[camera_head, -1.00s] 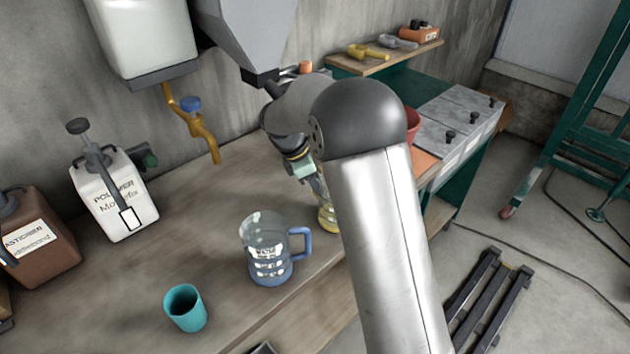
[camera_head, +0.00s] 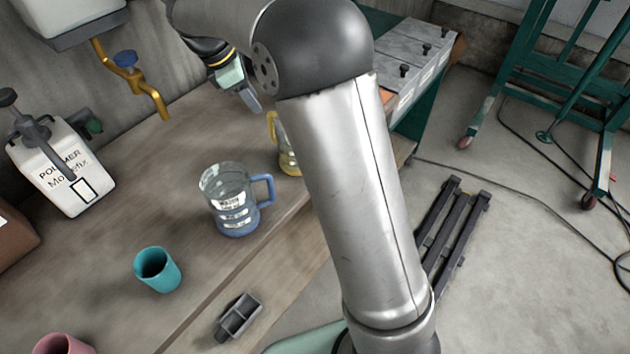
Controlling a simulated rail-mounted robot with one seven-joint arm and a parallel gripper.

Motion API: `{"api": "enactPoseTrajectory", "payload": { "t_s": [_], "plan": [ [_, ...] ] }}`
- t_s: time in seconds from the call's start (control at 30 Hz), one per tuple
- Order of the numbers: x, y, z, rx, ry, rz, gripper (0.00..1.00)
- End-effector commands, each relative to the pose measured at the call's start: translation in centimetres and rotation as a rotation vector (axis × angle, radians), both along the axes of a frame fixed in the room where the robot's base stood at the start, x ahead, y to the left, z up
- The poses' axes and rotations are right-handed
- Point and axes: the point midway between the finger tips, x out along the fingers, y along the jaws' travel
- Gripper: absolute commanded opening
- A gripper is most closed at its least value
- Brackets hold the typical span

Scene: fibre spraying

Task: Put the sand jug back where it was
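A clear jug with a yellow handle and yellowish contents (camera_head: 288,160), which looks like the sand jug, stands on the workbench near its front edge. My arm hides its right side. My gripper (camera_head: 254,104) is above and left of this jug, apart from it in the picture, pointing down. The arm's dark joint partly covers the gripper, and its fingers are too small to read. A second clear jug with a blue handle and white label (camera_head: 232,203) stands upright to the left and nearer.
A yellow tap pipe (camera_head: 150,95) hangs at the back left. The bench middle is clear.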

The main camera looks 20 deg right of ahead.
Motion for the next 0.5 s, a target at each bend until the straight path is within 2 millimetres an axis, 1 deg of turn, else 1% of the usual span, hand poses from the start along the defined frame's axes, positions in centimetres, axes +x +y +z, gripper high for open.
{"api": "enactPoseTrajectory", "payload": {
  "t_s": [0.03,0.07,0.17,0.2,0.23,0.27,0.3,0.37,0.4,0.5],
  "plan": [
    [-1.5,-1.0,0.5,0.018,-0.021,-0.063,0.34],
    [-2.6,-1.5,0.6,0.034,-0.037,-0.115,0.34],
    [-7.8,-3.7,0.7,0.101,-0.103,-0.347,0.34],
    [-10.2,-4.6,0.5,0.132,-0.130,-0.459,0.34],
    [-12.1,-5.1,0.3,0.154,-0.151,-0.546,0.34],
    [-14.0,-5.7,-0.1,0.177,-0.170,-0.634,0.34],
    [-16.6,-6.3,-0.7,0.205,-0.194,-0.753,0.34],
    [-20.3,-7.0,-1.7,0.243,-0.225,-0.928,0.34],
    [-22.5,-7.3,-2.5,0.267,-0.244,-1.037,0.34],
    [-27.1,-7.8,-4.4,0.309,-0.276,-1.266,0.34]
  ]
}}
